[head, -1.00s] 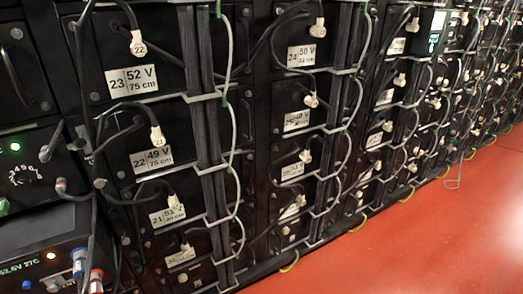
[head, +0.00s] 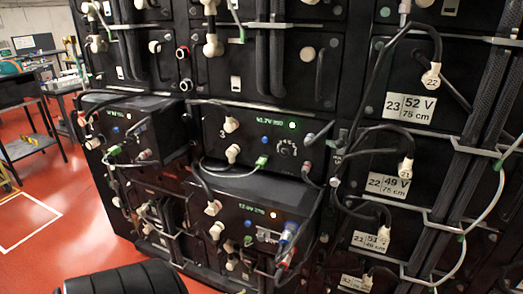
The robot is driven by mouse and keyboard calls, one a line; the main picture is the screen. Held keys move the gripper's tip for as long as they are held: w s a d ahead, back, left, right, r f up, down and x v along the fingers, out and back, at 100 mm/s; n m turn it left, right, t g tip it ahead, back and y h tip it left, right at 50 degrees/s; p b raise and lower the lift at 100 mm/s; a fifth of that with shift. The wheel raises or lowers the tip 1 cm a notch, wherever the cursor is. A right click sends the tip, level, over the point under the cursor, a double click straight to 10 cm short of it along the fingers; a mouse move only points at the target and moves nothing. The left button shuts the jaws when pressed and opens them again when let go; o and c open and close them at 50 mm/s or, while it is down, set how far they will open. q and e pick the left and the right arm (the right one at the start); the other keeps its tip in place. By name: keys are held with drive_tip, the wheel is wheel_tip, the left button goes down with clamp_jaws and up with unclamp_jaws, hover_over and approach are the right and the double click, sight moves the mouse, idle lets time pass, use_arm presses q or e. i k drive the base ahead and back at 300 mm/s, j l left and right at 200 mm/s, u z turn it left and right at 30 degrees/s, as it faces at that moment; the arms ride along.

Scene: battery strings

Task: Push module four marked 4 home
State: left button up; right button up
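I cannot make out a module marked 4 in the head view. In the middle of the rack, a black module (head: 262,139) has a small lit display, a green light and a dial. Below it, another black module (head: 240,187) with a lit display sticks out from the rack face. A further module (head: 130,104) with a lit display sticks out at the left end. The markings on these fronts are too small to read surely.
Modules labelled 23 (head: 410,108), 22 (head: 388,187) and 21 (head: 370,241) stand at right, with black cables looping across them. Red floor (head: 50,205) is open at left. A dark bench (head: 45,92) stands beyond. A black ribbed object (head: 125,281) shows at the bottom left.

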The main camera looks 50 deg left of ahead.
sight(275, 203)
drive_tip(key=u, duration=1.8)
